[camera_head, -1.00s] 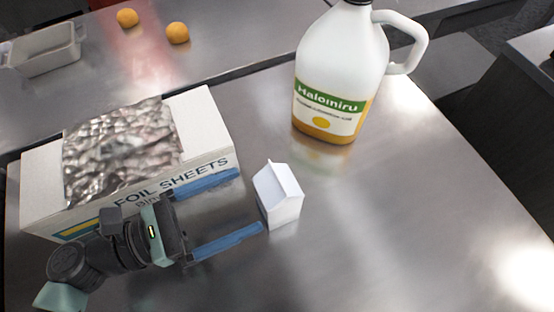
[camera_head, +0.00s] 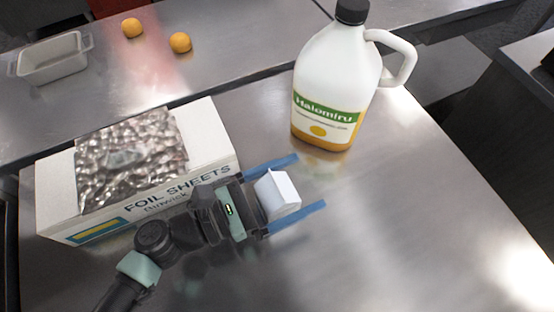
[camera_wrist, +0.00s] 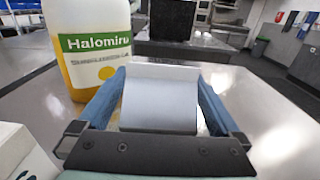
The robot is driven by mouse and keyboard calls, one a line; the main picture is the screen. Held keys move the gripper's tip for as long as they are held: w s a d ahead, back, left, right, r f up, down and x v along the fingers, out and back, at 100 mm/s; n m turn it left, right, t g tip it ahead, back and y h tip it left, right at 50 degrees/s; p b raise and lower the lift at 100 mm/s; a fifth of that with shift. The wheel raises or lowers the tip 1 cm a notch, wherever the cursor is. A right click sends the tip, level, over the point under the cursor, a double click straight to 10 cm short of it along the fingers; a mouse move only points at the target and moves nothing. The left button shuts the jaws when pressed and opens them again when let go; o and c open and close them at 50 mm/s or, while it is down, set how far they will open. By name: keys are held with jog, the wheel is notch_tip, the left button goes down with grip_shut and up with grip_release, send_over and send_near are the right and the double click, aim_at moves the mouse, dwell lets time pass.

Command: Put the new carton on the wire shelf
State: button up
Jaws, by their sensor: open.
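A small white carton (camera_head: 277,194) with a gabled top stands on the steel table. My gripper (camera_head: 310,182) is open, with one blue finger on each side of the carton. In the wrist view the carton (camera_wrist: 158,98) fills the space between the fingers (camera_wrist: 160,100), close in front of the palm. I cannot tell whether either finger touches it. No wire shelf can be made out in these views.
A large Halomiru jug (camera_head: 335,85) stands just behind the carton; it also shows in the wrist view (camera_wrist: 92,50). A foil sheets box (camera_head: 215,150) lies left of my gripper. A pan (camera_head: 52,60) and two oranges (camera_head: 180,42) are farther back. The table's right side is clear.

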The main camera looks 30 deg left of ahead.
grip_shut()
dwell(0.3)
jog(key=shift+r, duration=0.1)
